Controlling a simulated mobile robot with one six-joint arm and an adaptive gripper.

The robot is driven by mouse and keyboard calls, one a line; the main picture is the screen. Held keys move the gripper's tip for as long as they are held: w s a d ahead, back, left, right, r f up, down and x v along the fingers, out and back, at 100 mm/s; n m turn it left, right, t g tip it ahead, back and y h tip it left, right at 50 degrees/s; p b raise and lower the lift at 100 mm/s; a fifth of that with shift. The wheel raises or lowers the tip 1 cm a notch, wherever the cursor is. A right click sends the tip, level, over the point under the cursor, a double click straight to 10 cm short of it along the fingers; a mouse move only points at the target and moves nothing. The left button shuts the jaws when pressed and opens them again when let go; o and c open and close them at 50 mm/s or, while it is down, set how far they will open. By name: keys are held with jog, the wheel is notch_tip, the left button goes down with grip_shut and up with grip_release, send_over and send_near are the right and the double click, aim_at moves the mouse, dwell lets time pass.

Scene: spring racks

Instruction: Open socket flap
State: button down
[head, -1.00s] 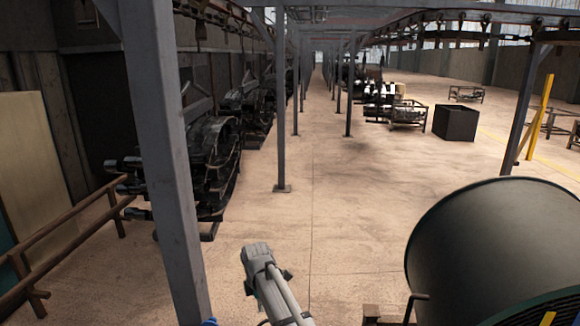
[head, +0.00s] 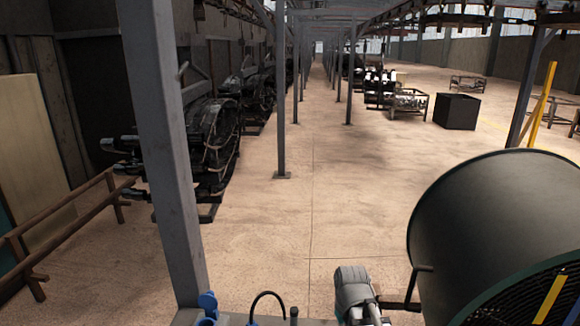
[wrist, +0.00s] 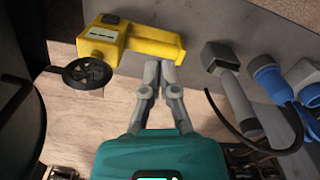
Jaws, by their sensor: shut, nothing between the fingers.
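A blue socket (wrist: 268,78) with a rounded blue cap part is at the right of the wrist view, on a grey surface. It also shows at the bottom of the head view, beside the grey post (head: 208,302). I cannot clearly tell how its flap stands. My gripper (wrist: 160,72), with a teal body, has its fingers together and empty, to the left of the socket and apart from it. In the head view only a grey part of my arm shows at the bottom; the fingers are not visible there.
A grey hammer-like piece (wrist: 232,85) and a black curved cable (wrist: 240,135) lie between gripper and socket. A dark drum fan (head: 480,220) stands at right.

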jog(key=s+d+m, duration=0.1)
jog(key=s+d+f+m, duration=0.1)
jog(key=shift+s+d+m, duration=0.1)
jog(key=shift+d+m, duration=0.05)
jog(key=shift+m, duration=0.15)
